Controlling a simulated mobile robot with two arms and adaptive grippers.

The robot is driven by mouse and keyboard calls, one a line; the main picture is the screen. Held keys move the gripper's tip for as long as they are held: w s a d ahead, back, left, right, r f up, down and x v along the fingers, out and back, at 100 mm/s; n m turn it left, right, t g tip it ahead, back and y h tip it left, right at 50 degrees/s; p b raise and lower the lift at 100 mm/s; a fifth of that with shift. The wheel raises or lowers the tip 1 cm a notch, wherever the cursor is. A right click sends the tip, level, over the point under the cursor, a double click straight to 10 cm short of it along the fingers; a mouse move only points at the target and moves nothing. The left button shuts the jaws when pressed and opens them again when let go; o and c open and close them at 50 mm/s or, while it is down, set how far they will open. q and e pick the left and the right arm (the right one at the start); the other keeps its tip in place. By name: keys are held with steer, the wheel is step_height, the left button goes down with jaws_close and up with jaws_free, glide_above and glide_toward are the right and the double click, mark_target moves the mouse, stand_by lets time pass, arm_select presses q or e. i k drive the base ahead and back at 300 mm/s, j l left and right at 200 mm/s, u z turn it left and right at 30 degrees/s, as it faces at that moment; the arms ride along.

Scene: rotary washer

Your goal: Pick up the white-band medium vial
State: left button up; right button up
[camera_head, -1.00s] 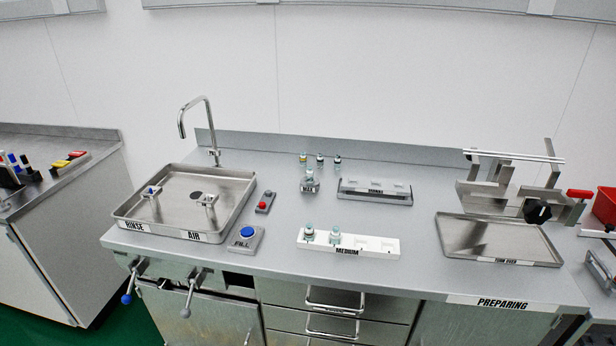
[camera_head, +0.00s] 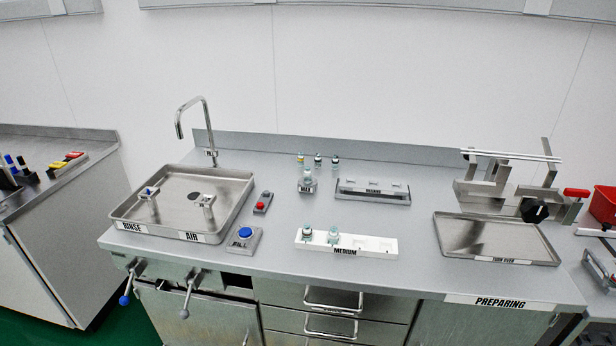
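The white rack labelled MEDIUM (camera_head: 375,246) stands near the front edge of the steel counter. Two vials stand upright in its left part: a left vial (camera_head: 307,231) with a darker top and a right vial (camera_head: 333,235) that looks paler. The bands are too small to tell which one is white. The rack's right places look empty. Neither of my grippers shows in the head view.
Several small vials (camera_head: 318,160) stand behind, near a labelled holder (camera_head: 307,186). A slotted metal rack (camera_head: 372,190) lies behind the medium rack. The sink tray (camera_head: 150,222), fill button (camera_head: 244,240) and red button (camera_head: 263,202) are left; a flat tray (camera_head: 495,240) is right.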

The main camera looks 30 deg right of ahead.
mark_target(307, 175)
steer(key=z, duration=1.05)
